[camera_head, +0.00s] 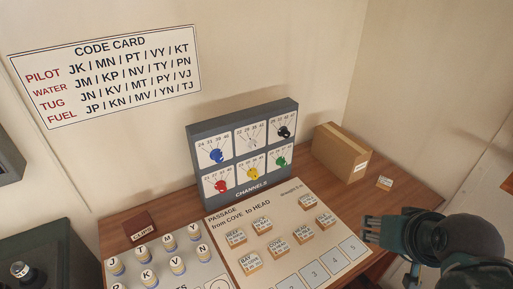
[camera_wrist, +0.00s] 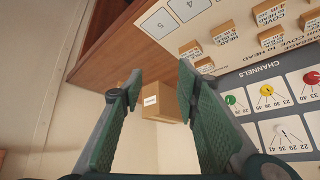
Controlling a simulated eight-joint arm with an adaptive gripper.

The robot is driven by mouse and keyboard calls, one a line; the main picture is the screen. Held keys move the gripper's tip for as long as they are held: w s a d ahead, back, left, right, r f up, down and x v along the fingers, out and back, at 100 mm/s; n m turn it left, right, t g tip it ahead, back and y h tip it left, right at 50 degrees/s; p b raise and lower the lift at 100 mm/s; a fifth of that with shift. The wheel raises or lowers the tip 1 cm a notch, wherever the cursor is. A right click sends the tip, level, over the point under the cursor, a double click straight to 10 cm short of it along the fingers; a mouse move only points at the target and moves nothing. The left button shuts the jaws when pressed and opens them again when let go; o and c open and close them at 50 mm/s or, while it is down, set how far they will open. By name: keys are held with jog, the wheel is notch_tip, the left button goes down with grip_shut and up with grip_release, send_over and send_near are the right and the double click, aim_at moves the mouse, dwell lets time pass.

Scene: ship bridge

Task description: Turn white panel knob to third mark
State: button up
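The CHANNELS panel (camera_head: 243,104) is a grey sloped box with two rows of colored knobs on white dials. The white knob (camera_head: 252,143) is in the top row, middle, between the blue and black knobs; its exact pointer mark is too small to read. In the wrist view the panel appears upside down at right, and the white knob (camera_wrist: 283,133) is small and pale on its dial. My gripper (camera_head: 372,230) is at the right, beyond the passage board and well apart from the panel. In the wrist view my gripper (camera_wrist: 155,84) is open, with nothing between its fingers.
A cardboard box (camera_head: 340,153) stands right of the panel. The passage board (camera_head: 295,268) with several small labelled blocks lies in front. Several lettered round pieces (camera_head: 147,275) stand at left, near a dark red box (camera_head: 140,226). A code card (camera_head: 108,72) hangs on the wall.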

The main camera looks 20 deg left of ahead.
jog(key=w+a+r+n+t+y, duration=0.15)
jog(key=w+a+y, duration=0.5)
jog(key=a, duration=0.75)
jog(key=t+y+p, duration=0.2)
jog(key=t+y, duration=0.2)
jog(key=y, duration=0.1)
send_near(256, 146)
jog(key=shift+w+a+f+m, duration=0.1)
jog(key=shift+w+a+m, duration=0.35)
jog(key=shift+w+a, duration=0.1)
jog(key=shift+b+x, duration=0.75)
jog(key=shift+x, duration=3.1)
jog(key=shift+c, duration=0.6)
